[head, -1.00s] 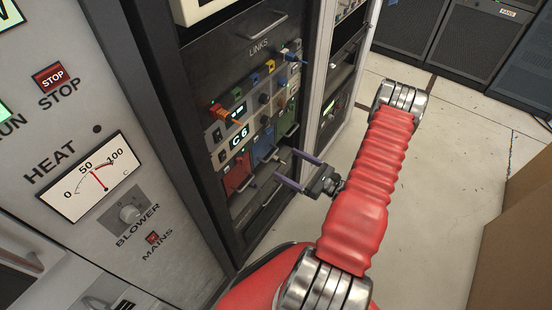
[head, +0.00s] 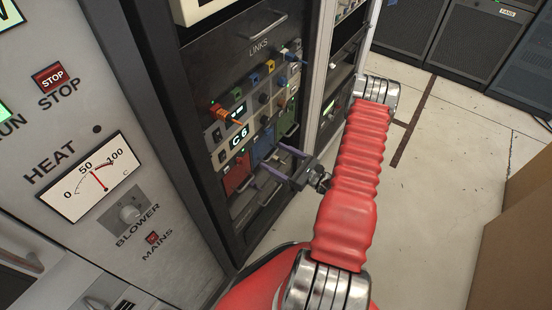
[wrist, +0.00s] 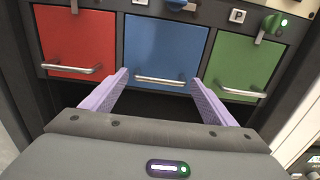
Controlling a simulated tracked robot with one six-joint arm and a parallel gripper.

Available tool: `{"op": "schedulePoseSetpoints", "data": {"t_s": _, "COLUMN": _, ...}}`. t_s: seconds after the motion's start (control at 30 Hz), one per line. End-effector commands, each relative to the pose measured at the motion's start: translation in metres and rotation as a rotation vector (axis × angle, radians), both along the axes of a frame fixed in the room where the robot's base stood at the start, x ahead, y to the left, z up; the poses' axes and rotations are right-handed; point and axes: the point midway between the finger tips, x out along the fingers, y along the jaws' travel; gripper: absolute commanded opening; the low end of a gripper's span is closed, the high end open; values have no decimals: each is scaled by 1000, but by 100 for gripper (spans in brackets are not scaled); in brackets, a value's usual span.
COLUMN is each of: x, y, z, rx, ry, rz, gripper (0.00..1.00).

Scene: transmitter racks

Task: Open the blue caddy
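The blue caddy (wrist: 167,48) is a blue front with a silver bar handle (wrist: 160,80) along its lower edge. It sits between a red caddy (wrist: 76,42) and a green caddy (wrist: 246,62) and looks closed, flush with them. In the head view the blue caddy (head: 263,147) is partly behind my fingers. My gripper (wrist: 160,84) is open, its lilac fingers pointing at the blue front, one on each side of the handle. I cannot tell whether the fingertips touch the front. My gripper also shows in the head view (head: 268,160), with nothing between its fingers.
Above the caddies is a LINKS panel (head: 259,47) with coloured plugs and an orange lead. A grey HEAT cabinet (head: 60,130) stands close on the left. Pale floor (head: 440,190) is clear on the right, up to a brown box (head: 515,230).

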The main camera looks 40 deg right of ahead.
Motion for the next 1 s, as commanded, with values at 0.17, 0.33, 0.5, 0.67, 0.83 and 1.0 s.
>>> {"op": "schedulePoseSetpoints", "data": {"t_s": 0.17, "x": 0, "y": 0, "z": 0, "rx": 0, "ry": 0, "rz": 0, "gripper": 67}}
{"op": "schedulePoseSetpoints", "data": {"t_s": 0.33, "x": 0, "y": 0, "z": 0, "rx": 0, "ry": 0, "rz": 1, "gripper": 55}}
{"op": "schedulePoseSetpoints", "data": {"t_s": 0.5, "x": 0, "y": 0, "z": 0, "rx": 0, "ry": 0, "rz": 1, "gripper": 43}}
{"op": "schedulePoseSetpoints", "data": {"t_s": 0.67, "x": 0, "y": 0, "z": 0, "rx": 0, "ry": 0, "rz": 1, "gripper": 32}}
{"op": "schedulePoseSetpoints", "data": {"t_s": 0.83, "x": -1, "y": 1, "z": 0, "rx": 0, "ry": 0, "rz": 3, "gripper": 30}}
{"op": "schedulePoseSetpoints", "data": {"t_s": 1.0, "x": -7, "y": 3, "z": 0, "rx": 1, "ry": 1, "rz": 16, "gripper": 30}}
